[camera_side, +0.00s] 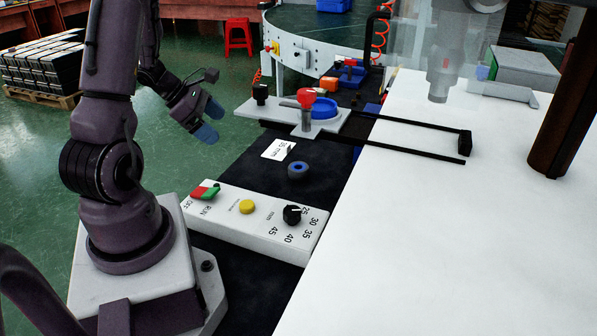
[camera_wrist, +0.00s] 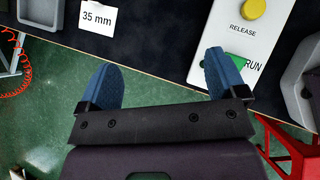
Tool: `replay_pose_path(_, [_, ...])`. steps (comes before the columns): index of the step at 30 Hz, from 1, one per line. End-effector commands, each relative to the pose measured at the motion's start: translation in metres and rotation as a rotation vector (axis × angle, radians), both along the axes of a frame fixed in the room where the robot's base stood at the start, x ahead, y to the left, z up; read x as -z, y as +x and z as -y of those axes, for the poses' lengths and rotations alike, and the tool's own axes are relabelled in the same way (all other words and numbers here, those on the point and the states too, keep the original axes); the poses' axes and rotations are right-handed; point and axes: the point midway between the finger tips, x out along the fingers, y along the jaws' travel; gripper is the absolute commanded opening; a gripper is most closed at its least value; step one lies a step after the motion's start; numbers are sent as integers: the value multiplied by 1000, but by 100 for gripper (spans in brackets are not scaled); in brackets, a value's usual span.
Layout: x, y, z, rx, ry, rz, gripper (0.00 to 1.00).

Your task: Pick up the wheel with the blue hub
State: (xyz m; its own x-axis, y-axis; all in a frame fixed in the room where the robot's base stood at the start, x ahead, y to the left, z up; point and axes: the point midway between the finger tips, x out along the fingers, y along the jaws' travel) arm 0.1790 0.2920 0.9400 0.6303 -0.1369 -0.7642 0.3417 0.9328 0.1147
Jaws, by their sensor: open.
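A small round dark wheel (camera_side: 298,170) with blue on it lies on the black conveyor belt (camera_side: 262,190) in the side view, between the control box and the white station with the rods. It does not show in the wrist view. My gripper (camera_side: 209,121) is open and empty, raised to the left of the belt and apart from the wheel. In the wrist view my gripper (camera_wrist: 160,75) shows two blue fingertips spread wide, with green floor and the belt's edge beyond them.
A control box (camera_side: 255,218) with a knob and buttons stands at the belt's near end. A white card (camera_side: 278,150) reading 35 mm lies behind the wheel. Black rods (camera_side: 400,152) cross above the belt. A white table (camera_side: 440,230) fills the right side.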

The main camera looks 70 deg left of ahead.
Motion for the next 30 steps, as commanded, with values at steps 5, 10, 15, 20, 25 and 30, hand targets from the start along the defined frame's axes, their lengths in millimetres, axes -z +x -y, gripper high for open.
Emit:
replay_pose_path(5, [59,33,-25,-34,-61,148,90])
replay_pose_path(10, [100,68,-19,-78,-180,324,90])
replay_pose_path(15, [117,85,-16,-118,-233,424,90])
replay_pose_path(20, [125,101,-12,-124,-241,443,90])
replay_pose_path(25, [137,130,-5,-123,-242,440,90])
replay_pose_path(30, [146,152,-1,-122,-241,438,90])
